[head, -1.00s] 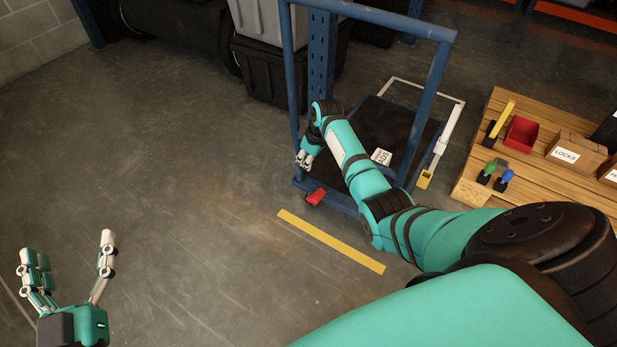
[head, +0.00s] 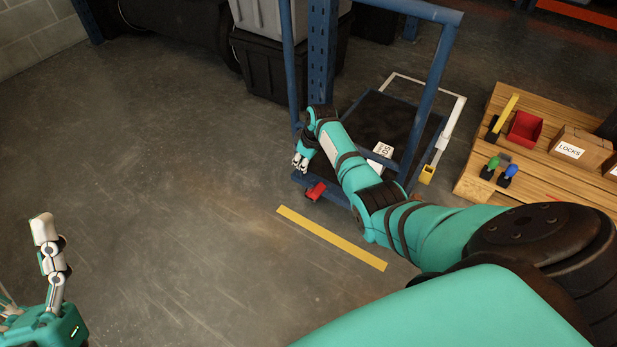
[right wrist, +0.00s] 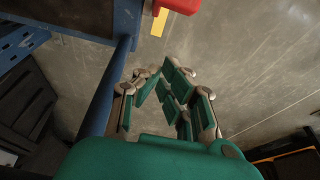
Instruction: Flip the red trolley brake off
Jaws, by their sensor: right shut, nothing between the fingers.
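The red brake pedal (head: 316,191) sits low at the near left corner of the blue trolley (head: 440,85), close to the floor. Its exact tilt is too small to read. It also shows at the top edge of the right wrist view (right wrist: 178,5), partly cut off. My right gripper (head: 299,162) is shut and empty, just above and left of the pedal in the head view, apart from it. My left gripper (head: 32,268) is at the lower left, far from the trolley. Its fingers are spread, and one side is cut by the frame.
A yellow floor strip (head: 330,238) lies in front of the trolley. A wooden pallet (head: 478,175) with a red bin (head: 524,127) and a LOCKS box (head: 577,150) stands right. Dark crates (head: 275,67) stand behind. The floor at left is clear.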

